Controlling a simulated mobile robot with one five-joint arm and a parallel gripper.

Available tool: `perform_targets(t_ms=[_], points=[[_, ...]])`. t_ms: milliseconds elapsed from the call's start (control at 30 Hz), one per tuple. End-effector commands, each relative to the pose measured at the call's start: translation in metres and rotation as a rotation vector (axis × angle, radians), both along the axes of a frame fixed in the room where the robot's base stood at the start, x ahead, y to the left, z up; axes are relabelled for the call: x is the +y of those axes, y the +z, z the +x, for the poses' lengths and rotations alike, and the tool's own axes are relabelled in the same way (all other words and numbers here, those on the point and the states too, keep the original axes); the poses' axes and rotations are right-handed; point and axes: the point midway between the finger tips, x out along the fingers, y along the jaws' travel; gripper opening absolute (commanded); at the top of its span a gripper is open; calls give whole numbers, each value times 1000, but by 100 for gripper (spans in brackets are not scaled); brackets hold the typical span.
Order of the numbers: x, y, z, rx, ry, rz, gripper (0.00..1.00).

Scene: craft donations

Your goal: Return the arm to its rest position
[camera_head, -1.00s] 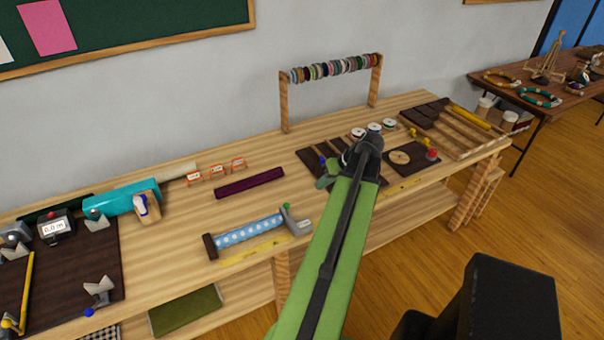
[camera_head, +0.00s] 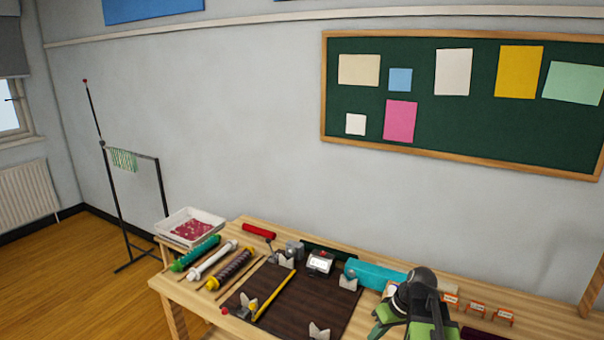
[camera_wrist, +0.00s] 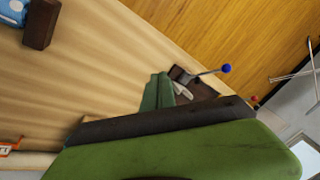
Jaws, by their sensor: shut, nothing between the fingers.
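My green and black arm (camera_head: 420,305) shows at the lower right of the head view, its dark joint in front of the bench. Small green parts beside that joint look like my gripper (camera_head: 384,316); the fingertips are not clear there. In the wrist view the two green fingers of my gripper (camera_wrist: 158,80) are together, with nothing seen between them. They appear over or near a dark board with metal fittings (camera_wrist: 190,88); whether they touch cannot be told. A large green link of mine fills the bottom of the wrist view.
The wooden bench (camera_head: 560,322) carries a dark mat (camera_head: 300,295), a teal roll (camera_head: 375,273), several small orange-edged cards (camera_head: 476,309), several rolls at the left and a white tray (camera_head: 188,226). A thin black stand (camera_head: 112,200) is at the left. Floor (camera_head: 80,270) left of the bench is clear.

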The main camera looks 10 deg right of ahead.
Motion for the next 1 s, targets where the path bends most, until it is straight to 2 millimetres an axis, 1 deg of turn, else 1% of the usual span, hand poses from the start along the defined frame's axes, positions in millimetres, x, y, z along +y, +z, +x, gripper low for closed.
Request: perform_targets(t_ms=[33,67,100,200,300,333,367,400,500,667,1000], points=[[38,-3,1,20,49,-23,0],[57,-4,0,33,69,-39,0],[79,-6,-1,49,91,-60,0],[127,-10,-8,86,127,-121,0],[160,-14,-20,121,119,-195,0],[165,-16,-25,132,97,-226,0],[161,-17,-30,147,50,-261,0],[146,-17,-33,165,-25,-295,0],[132,-18,-34,188,-152,-339,0],[130,-18,-34,201,-226,-337,0],[130,-18,-33,202,-226,-334,0]])
